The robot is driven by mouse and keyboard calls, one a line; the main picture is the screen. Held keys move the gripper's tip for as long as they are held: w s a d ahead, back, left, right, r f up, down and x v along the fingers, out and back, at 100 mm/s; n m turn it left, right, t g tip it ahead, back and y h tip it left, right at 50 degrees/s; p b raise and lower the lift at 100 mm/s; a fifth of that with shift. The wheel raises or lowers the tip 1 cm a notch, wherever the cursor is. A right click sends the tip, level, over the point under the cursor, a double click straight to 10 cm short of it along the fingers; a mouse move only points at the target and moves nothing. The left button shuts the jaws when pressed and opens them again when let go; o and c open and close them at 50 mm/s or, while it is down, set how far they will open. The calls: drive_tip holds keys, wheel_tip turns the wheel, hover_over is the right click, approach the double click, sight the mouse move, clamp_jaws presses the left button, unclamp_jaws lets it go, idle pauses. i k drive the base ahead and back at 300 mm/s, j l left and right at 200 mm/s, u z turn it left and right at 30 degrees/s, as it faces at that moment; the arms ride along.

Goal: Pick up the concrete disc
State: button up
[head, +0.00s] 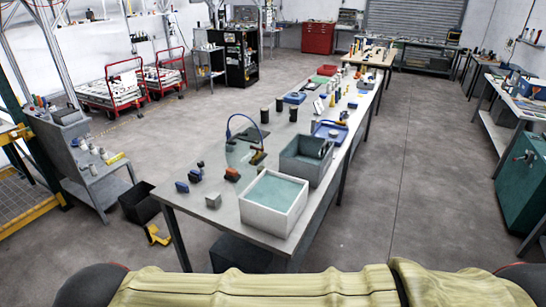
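A long grey workbench (178,194) stands in front of me with many objects on it. I cannot make out a clear concrete disc. A small grey block-like piece (213,201) sits at the bench's near left end; it looks more like a cube, and its material is too small to tell. My gripper does not show in the head view.
A pale open bin (270,222) and a darker grey bin (303,171) stand near the bench's front end. A blue hose (240,117) arches beside them. The right aisle (410,180) is clear.

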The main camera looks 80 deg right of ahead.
sight(332, 134)
drive_tip(key=i+l+z, duration=0.1)
drive_tip(key=z, duration=0.35)
drive_tip(key=i+z, duration=0.3)
drive_tip(key=z, duration=0.15)
drive_tip(key=i+j+z, duration=0.1)
drive_tip(key=z, duration=0.35)
drive_tip(key=i+j+z, duration=0.15)
drive_tip(key=i+z, duration=0.15)
drive_tip(key=z, duration=0.2)
drive_tip(key=i+j+z, duration=0.15)
drive_tip(key=z, duration=0.3)
drive_tip(key=i+z, duration=0.2)
drive_tip(key=z, duration=0.25)
drive_tip(key=i+j+z, duration=0.15)
drive_tip(key=z, duration=0.35)
drive_tip(key=i+j+z, duration=0.15)
drive_tip(key=z, duration=0.3)
